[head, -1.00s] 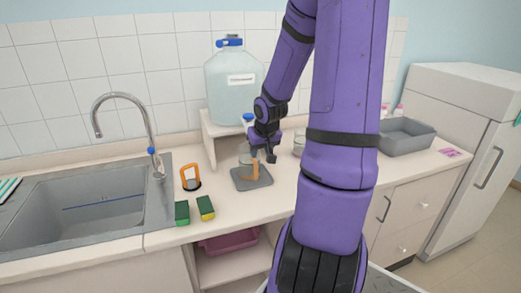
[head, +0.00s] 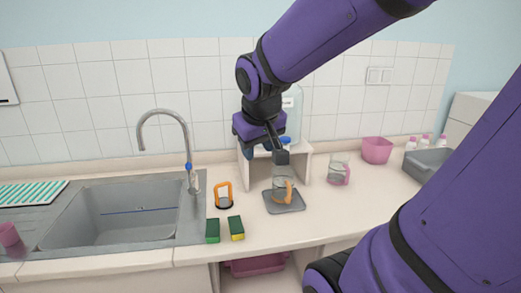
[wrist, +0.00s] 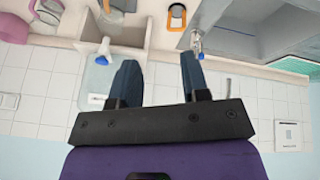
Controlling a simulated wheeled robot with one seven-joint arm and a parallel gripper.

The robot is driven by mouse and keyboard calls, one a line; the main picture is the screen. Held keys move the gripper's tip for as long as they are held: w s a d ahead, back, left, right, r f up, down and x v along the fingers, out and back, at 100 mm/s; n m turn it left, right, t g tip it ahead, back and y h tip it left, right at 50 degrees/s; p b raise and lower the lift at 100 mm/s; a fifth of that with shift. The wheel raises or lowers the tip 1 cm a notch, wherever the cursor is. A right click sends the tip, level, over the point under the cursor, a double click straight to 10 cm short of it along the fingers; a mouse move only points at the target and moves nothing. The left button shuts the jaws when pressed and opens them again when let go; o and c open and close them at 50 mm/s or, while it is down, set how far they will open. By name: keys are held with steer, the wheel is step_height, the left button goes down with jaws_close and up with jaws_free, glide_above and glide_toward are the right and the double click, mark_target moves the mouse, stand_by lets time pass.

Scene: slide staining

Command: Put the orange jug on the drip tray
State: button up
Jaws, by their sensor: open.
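The orange jug, a clear jug with an orange handle (head: 289,190), stands upright on the grey drip tray (head: 296,208) on the counter, below the water dispenser. My gripper (head: 279,157) is above the jug, apart from its handle, with its jaws open. In the wrist view, its two dark fingers (wrist: 160,80) are spread with nothing between them.
The dispenser's bottle (head: 293,105) stands on a raised shelf (head: 305,165) behind the jug. A pink-handled jug (head: 338,170) and pink tub (head: 377,150) stand to the right. An orange-handled holder (head: 223,196), two sponges (head: 236,228) and the sink (head: 110,215) lie left.

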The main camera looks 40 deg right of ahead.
steer(key=s+a+r+n+y, duration=0.2)
steer(key=s+a+r+y, duration=0.1)
steer(key=s+a, duration=0.4)
steer(key=shift+s+r+t, duration=0.4)
steer(key=shift+s+r, duration=0.2)
steer(key=shift+s, duration=0.35)
